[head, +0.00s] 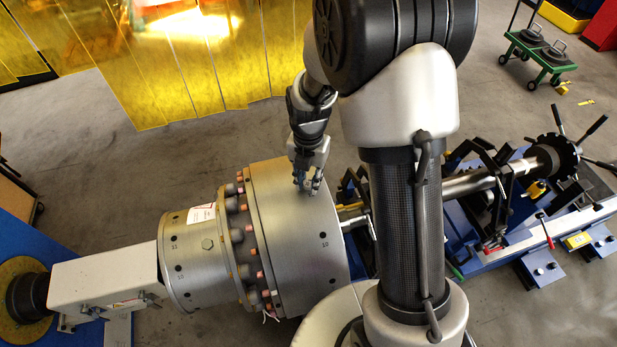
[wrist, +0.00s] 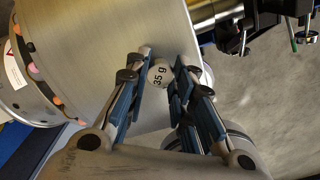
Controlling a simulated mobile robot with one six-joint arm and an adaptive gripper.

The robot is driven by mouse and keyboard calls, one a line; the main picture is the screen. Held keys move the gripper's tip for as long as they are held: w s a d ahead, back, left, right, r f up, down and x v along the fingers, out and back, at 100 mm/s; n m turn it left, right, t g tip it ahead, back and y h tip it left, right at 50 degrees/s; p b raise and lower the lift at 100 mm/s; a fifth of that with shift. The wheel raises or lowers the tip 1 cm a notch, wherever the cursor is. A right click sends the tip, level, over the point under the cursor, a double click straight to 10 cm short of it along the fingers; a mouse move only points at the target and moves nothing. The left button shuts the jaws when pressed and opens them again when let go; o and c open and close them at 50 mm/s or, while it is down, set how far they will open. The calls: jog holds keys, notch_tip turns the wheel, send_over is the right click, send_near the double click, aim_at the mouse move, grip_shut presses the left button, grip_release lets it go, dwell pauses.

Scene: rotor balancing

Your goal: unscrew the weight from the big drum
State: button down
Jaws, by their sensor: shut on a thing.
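The big drum (head: 292,225) is a wide grey metal cylinder left of the middle in the head view. It fills the upper left of the wrist view (wrist: 105,50). My gripper (head: 307,188) is at the drum's upper surface. In the wrist view my gripper (wrist: 162,78) is shut on the weight (wrist: 160,74), a small pale round piece marked "35 g", held between the fingertips. The weight is against or very close to the drum; I cannot tell how far it is threaded in. In the head view the fingers hide the weight.
A smaller drum (head: 195,262) with a bolted flange joins the big drum on the left. A blue machine bed (head: 510,245) with a shaft and clamps lies to the right. A yellow curtain (head: 190,65) hangs behind. A green cart (head: 540,55) stands at the far right.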

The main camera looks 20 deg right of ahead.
jog(key=n, duration=0.5)
jog(key=c, duration=1.3)
grip_release()
jog(key=shift+c, duration=0.5)
jog(key=m, duration=0.8)
jog(key=shift+m, duration=0.3)
